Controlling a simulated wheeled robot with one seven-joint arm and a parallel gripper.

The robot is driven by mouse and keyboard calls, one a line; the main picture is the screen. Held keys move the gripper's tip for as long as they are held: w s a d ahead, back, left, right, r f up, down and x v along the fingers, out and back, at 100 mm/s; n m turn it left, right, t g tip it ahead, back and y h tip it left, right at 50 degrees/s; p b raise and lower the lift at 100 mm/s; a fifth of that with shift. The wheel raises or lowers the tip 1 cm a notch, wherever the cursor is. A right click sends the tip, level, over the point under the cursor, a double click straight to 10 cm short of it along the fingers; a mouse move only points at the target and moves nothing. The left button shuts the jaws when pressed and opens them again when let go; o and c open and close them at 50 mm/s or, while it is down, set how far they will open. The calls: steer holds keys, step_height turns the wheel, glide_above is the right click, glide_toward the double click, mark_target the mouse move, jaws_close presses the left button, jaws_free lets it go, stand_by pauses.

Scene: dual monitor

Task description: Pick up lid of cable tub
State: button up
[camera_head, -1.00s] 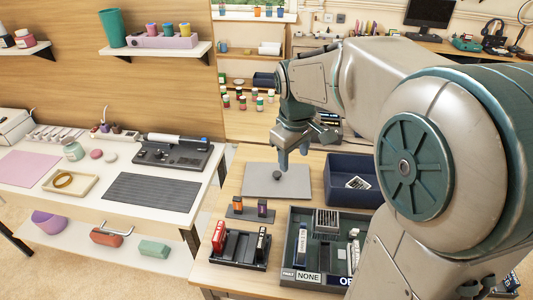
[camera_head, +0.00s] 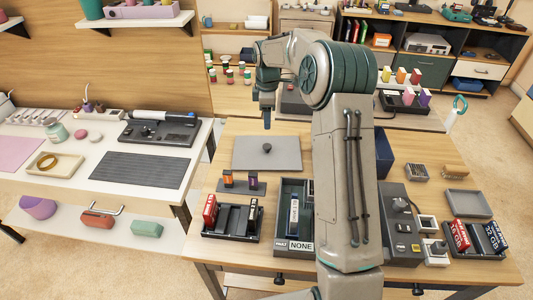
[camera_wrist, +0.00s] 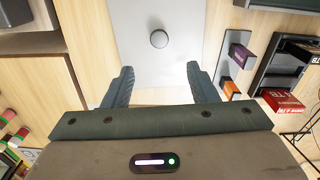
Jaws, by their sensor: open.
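The lid (camera_head: 290,158) is a flat grey rectangular plate with a small dark round knob (camera_head: 267,148) in its middle. It lies on the wooden table. In the wrist view the lid (camera_wrist: 185,20) and knob (camera_wrist: 159,39) show ahead of my fingers. My gripper (camera_head: 267,126) is above the far side of the lid, apart from the knob. Its two fingers are spread with nothing between them, as the wrist view (camera_wrist: 160,70) shows. A dark blue open tub (camera_head: 384,155) stands right of the lid, mostly hidden behind my arm.
Two small boxes on a stand (camera_head: 240,187) and a black rack (camera_head: 232,236) are in front of the lid. A dark divided tray (camera_head: 283,215) lies to their right, partly behind my arm. Sockets and a grey tray (camera_head: 469,204) fill the right side. A white desk is at left.

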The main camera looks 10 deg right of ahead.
mark_target(267, 146)
step_height(267, 146, down, 13)
steer(key=shift+w+r+p, duration=0.1)
steer(key=shift+r+p, duration=0.05)
steer(key=shift+p, duration=0.25)
steer(key=c, duration=1)
